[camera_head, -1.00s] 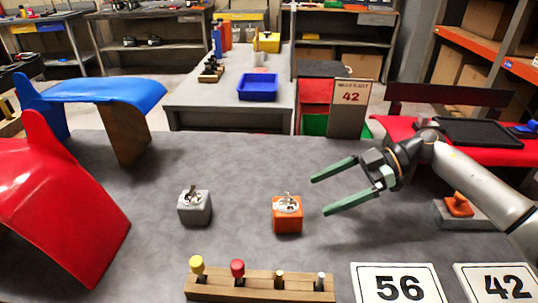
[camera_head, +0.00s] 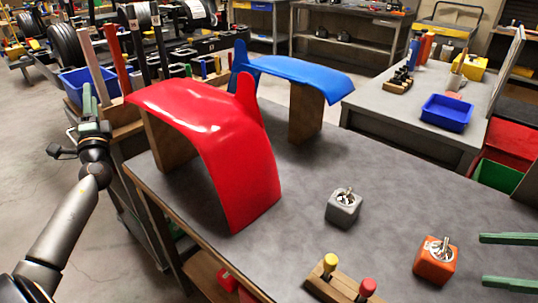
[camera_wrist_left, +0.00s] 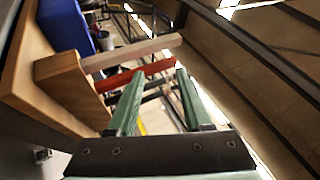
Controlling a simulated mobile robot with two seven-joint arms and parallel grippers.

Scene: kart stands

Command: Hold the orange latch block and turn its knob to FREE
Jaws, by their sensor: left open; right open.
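The orange latch block (camera_head: 432,266) stands on the grey table at the lower right of the head view. A metal knob (camera_head: 440,245) sits on a pale round plate on its top; I cannot read its setting. My right gripper (camera_head: 484,259) shows only its two green fingers at the right edge. They are open and empty, pointing left at the orange block, with a gap between. My left gripper (camera_head: 88,105) is far left, off the table beyond the red panel. In the left wrist view its fingers (camera_wrist_left: 158,75) are apart, with nothing clearly held between them.
A grey block (camera_head: 343,208) with a similar knob stands left of the orange one. A wooden peg rack (camera_head: 345,287) is in front. A red curved panel (camera_head: 215,130) and a blue one (camera_head: 300,72) stand on the table.

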